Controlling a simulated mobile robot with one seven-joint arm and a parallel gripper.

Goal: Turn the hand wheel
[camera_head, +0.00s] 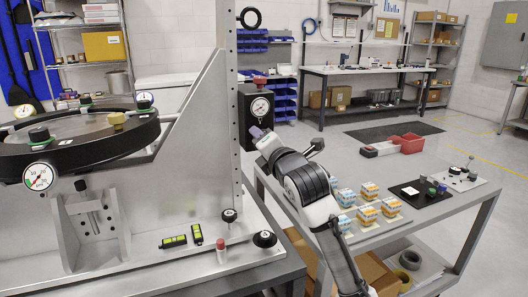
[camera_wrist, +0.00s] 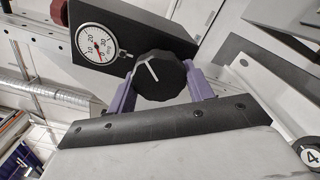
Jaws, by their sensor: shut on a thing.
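The hand wheel (camera_wrist: 158,77) is a black, many-sided knob with a white line on its face, seen in the wrist view. It sits on a black block (camera_head: 243,100) on the metal upright. A white dial gauge (camera_wrist: 96,43) is beside it on the block and shows in the head view too (camera_head: 261,108). My gripper (camera_wrist: 161,71) has its two purple fingers on opposite sides of the knob and is shut on it. In the head view my gripper (camera_head: 257,133) reaches the lower front of the block, and the knob is hidden there.
A large round black-rimmed mirror fixture (camera_head: 85,150) stands at the left. Yellow-green levels (camera_head: 196,234) and ball-topped black knobs lie on its base plate (camera_head: 130,285). A grey cart (camera_head: 440,215) with several small blocks stands right of my arm. Open floor lies beyond.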

